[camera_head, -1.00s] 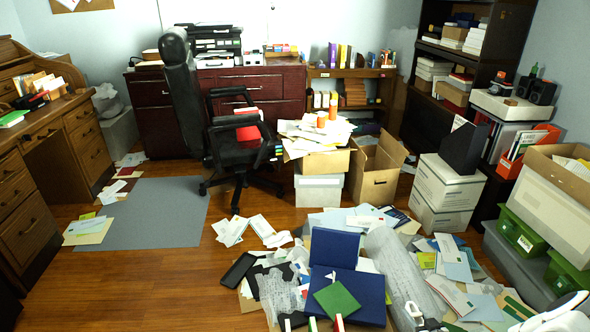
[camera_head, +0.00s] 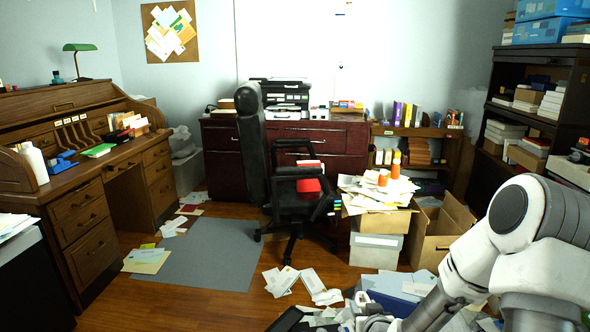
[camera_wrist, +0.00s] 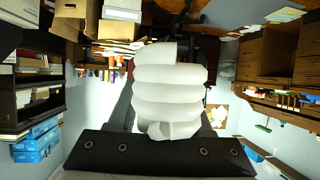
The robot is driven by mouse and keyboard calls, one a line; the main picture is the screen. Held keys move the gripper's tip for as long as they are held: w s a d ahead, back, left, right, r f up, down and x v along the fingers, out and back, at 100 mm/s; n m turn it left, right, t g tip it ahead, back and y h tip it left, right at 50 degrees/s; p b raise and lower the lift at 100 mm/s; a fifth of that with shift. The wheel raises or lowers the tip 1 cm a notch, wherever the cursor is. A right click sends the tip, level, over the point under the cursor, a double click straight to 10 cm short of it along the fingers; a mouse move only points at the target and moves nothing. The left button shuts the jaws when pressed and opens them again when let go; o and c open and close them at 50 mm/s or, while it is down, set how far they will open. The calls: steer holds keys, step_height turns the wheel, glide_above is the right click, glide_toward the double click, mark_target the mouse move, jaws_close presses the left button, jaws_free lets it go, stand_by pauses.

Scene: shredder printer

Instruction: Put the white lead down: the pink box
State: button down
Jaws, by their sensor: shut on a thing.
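The white lead (camera_wrist: 170,88) is a thick bundle of stacked white loops, large in the middle of the wrist view, which is upside down. My gripper (camera_wrist: 166,130) is shut on it; the loops hide the fingertips, and a dark bar of the gripper spans the picture's bottom. The lead hangs clear of the furniture, with the room behind it. In the head view my arm reaches down at the lower right, and its end is cut off by the bottom edge. I cannot make out the pink box in either view.
A swivel chair (camera_head: 297,190) stands before the dark red cabinet (camera_head: 225,150). A wooden desk (camera_head: 90,215) is at left. The grey mat (camera_head: 212,255) is mostly clear.

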steer(key=s+a+r+p, duration=0.1)
steer(key=r+p, duration=1)
steer(key=r, duration=0.1)
steer(key=a+r+p, duration=0.2)
steer(key=r+p, duration=0.9)
steer(key=r, duration=0.1)
steer(key=shift+s+a+r+p, duration=0.2)
steer(key=shift+s+r+p, duration=0.1)
steer(key=shift+s+p, duration=0.1)
steer(key=shift+d, duration=0.1)
